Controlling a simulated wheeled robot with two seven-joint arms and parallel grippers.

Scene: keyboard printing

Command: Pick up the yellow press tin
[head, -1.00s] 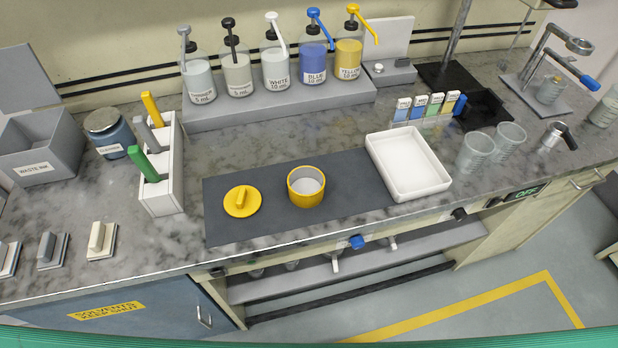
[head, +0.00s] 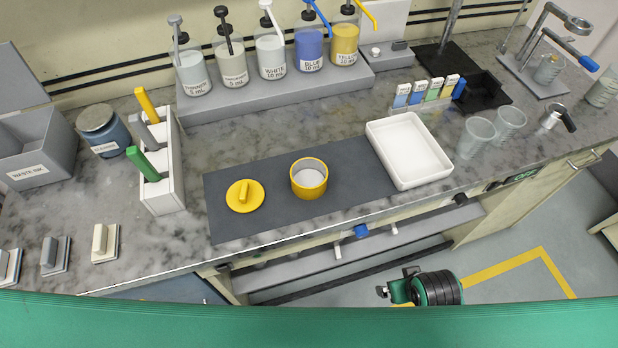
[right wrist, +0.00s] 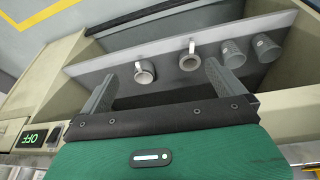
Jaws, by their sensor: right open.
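The yellow press tin (head: 309,190) stands open and upright on a dark grey mat (head: 350,165); its pale inside shows. Its yellow lid (head: 245,196), with a bar handle, lies on the mat to the left of the tin. My right gripper (head: 397,282) is low in front of the bench, below and to the right of the tin, well apart from it. In the right wrist view my right gripper (right wrist: 161,68) is open and empty, facing the shelf under the counter. The tin does not show there. My left gripper is not in view.
A white tray (head: 412,178) lies to the right of the tin, with clear cups (head: 477,137) beyond it. A white rack (head: 163,199) with coloured handles stands left. Pump bottles (head: 270,60) line the back. Mugs (right wrist: 145,73) stand on the under-counter shelf (right wrist: 160,100).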

